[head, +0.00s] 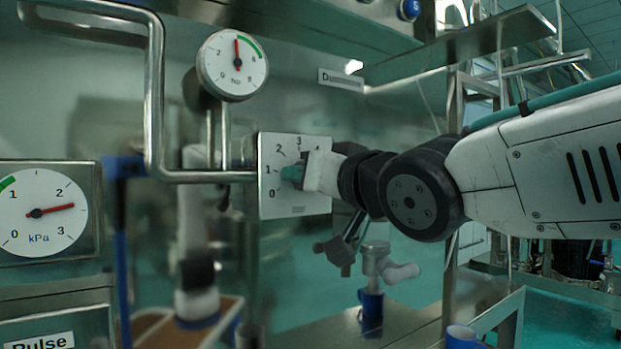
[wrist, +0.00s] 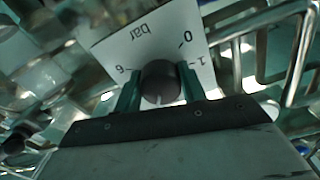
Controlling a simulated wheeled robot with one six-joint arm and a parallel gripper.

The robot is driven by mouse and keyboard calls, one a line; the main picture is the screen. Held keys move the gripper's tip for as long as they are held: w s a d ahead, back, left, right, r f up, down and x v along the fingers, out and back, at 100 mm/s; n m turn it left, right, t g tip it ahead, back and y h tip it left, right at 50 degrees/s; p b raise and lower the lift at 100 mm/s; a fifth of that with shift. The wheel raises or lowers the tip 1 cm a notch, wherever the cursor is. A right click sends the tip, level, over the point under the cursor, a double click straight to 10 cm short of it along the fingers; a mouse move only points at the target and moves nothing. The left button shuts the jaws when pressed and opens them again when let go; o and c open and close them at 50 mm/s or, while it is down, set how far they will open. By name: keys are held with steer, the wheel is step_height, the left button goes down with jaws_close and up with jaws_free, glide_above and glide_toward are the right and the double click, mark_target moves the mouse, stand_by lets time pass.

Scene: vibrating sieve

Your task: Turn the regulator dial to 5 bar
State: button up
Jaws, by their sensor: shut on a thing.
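The regulator dial's white scale plate (head: 310,207) is upright at the centre of the head view, with 0, 1, 2 and 3 readable on its left and top. The plate also shows in the wrist view (wrist: 110,48), with 0, 1, 6 and "bar" visible. The dark round knob (wrist: 162,78) sits between the two green fingers of my gripper (wrist: 161,88), which is shut on its sides. A pale mark on the knob points down in the wrist picture; the numbers there are hidden by the gripper. In the head view my gripper (head: 292,173) covers the knob.
A round gauge (head: 232,64) above left has its red needle straight up, beside a green band. A kPa gauge (head: 43,212) at left reads just past 2. A steel pipe (head: 155,90) bends close by on the left. Blue cups (head: 370,312) stand below.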

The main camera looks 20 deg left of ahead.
steer(key=m, duration=0.4)
steer(key=shift+m, duration=0.3)
steer(key=m, duration=0.4)
steer(key=shift+m, duration=0.3)
steer(key=o, duration=1)
steer(key=shift+s, duration=0.1)
steer(key=v, duration=0.7)
steer(key=shift+s+d, duration=0.2)
steer(key=shift+d, duration=0.1)
